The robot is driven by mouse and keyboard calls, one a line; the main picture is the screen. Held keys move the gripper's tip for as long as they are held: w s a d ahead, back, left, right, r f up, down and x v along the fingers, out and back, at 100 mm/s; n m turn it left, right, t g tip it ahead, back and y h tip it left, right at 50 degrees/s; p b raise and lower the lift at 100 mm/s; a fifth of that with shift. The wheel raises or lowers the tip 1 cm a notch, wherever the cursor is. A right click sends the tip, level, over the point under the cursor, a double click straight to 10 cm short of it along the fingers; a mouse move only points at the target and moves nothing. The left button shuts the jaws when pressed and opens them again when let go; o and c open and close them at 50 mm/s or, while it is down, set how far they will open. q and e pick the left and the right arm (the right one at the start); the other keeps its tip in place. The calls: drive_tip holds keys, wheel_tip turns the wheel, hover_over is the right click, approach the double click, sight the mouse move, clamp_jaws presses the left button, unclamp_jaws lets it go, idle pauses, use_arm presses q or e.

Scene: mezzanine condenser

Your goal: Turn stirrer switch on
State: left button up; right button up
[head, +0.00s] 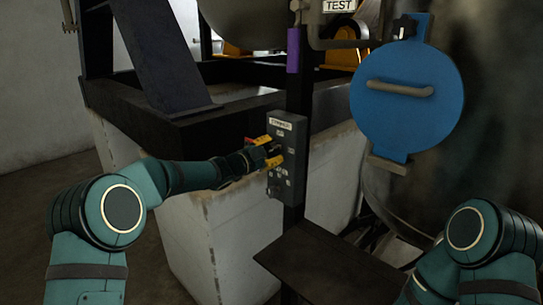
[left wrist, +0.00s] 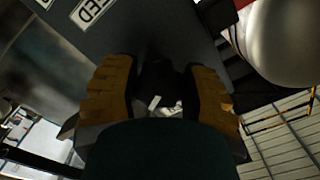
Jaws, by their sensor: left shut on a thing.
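The stirrer control box (head: 287,185) is a grey panel on a dark upright post in the middle of the head view. A white label that seems to read "STIRRER" is at its top, with small controls below. My left gripper (head: 274,152), with yellow fingers, is at the upper part of the box face. In the left wrist view its fingers (left wrist: 160,95) are closed around a dark knob-like part, which I take to be the stirrer switch (left wrist: 158,75). The switch's setting cannot be read. My right gripper is not in view.
A blue round cover (head: 407,97) with a handle is on the large tank at right. A dark flat plate (head: 318,258) juts out below the box. A pale block (head: 215,230) and dark steel frame stand behind my left arm.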

use_arm(q)
drive_tip(key=m, duration=0.6)
drive_tip(key=shift+r+b, duration=0.1)
drive_tip(key=shift+b, duration=0.25)
idle(0.4)
drive_tip(key=o, duration=1.2)
drive_tip(key=v, duration=1.2)
